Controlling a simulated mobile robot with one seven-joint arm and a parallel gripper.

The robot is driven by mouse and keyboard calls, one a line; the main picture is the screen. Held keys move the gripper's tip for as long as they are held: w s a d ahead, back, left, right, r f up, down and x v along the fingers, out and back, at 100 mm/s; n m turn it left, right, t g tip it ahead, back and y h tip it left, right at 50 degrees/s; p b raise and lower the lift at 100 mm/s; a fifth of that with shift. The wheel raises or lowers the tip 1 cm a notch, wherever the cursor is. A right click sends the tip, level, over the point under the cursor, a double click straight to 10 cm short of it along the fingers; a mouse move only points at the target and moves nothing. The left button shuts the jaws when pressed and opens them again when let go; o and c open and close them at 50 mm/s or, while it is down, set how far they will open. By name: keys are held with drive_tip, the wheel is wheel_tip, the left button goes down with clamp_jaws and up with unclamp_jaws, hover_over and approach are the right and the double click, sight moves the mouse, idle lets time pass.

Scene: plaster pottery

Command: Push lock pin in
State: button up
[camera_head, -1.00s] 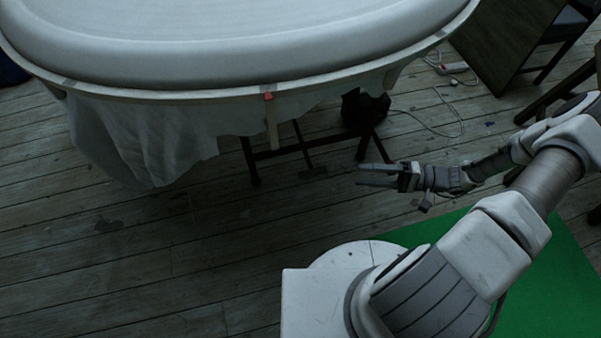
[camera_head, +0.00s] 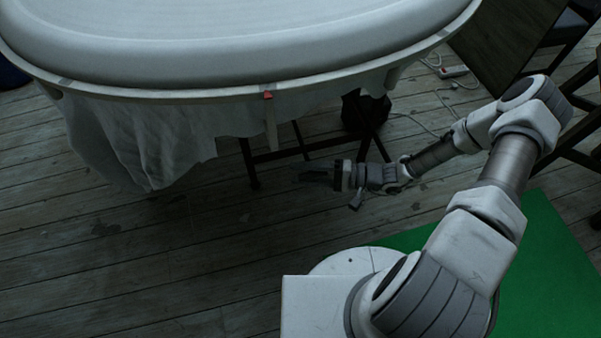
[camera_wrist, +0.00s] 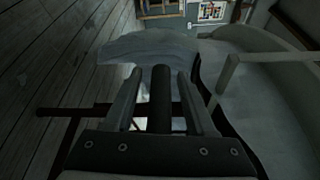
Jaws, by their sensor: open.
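A small red piece (camera_head: 268,95) sits on the front rim of the white oval table (camera_head: 150,94), above a pale strut (camera_head: 271,128). I cannot tell whether it is the lock pin. My gripper (camera_head: 304,171) is open, low under the table edge, beside the dark folding stand (camera_head: 262,156), and points left. In the wrist view my gripper (camera_wrist: 161,72) shows its two fingers apart. A dark round bar (camera_wrist: 160,98) appears between them in the picture; I cannot tell what it is or whether it touches them.
White cloth (camera_head: 145,145) hangs from the table's front left. A dark bag-like object (camera_head: 365,108) lies behind the stand. Cables and a power strip (camera_head: 453,71) lie on the floor at upper right. The plank floor at front left is clear; a green mat (camera_head: 545,250) lies right.

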drive_tip(key=shift+a, duration=0.25)
clamp_jaws()
idle(1.4)
